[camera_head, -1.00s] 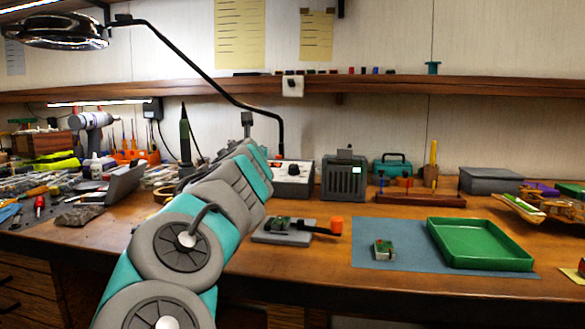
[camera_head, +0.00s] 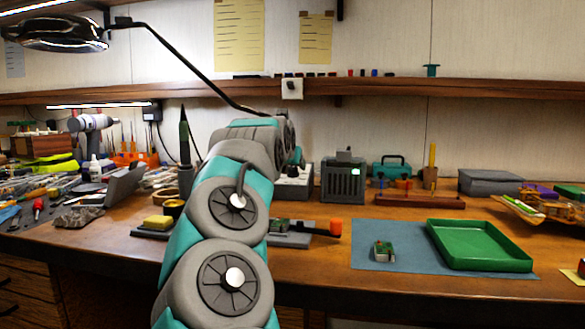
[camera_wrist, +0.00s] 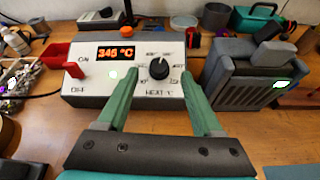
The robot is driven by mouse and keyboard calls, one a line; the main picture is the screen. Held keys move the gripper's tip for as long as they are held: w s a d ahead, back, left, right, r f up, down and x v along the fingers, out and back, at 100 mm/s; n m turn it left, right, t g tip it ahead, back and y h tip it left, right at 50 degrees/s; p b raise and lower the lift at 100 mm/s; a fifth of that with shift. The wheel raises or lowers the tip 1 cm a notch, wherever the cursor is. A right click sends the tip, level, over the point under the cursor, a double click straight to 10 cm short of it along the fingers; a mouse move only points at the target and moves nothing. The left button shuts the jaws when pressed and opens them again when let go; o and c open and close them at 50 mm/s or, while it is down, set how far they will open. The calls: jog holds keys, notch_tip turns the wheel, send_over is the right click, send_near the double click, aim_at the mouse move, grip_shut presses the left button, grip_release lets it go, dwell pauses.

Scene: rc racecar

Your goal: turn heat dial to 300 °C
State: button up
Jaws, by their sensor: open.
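The heat dial (camera_wrist: 159,68) is a black round knob with a pale pointer mark on the front of a light grey station (camera_wrist: 60,90). Its orange display (camera_wrist: 116,52) appears to read 345 °C. I cannot tell whether either finger touches the dial. In the head view the station (camera_head: 293,185) is partly hidden behind my arm, and my fingers are not clearly seen there.
A dark vented box (camera_head: 343,180) stands close on the right. A lamp arm (camera_head: 190,65) hangs above. A green tray (camera_head: 480,245) lies on the right.

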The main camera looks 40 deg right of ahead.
aim_at(293, 168)
jog(key=shift+x, duration=2.4)
jog(key=shift+r, duration=0.1)
grip_shut()
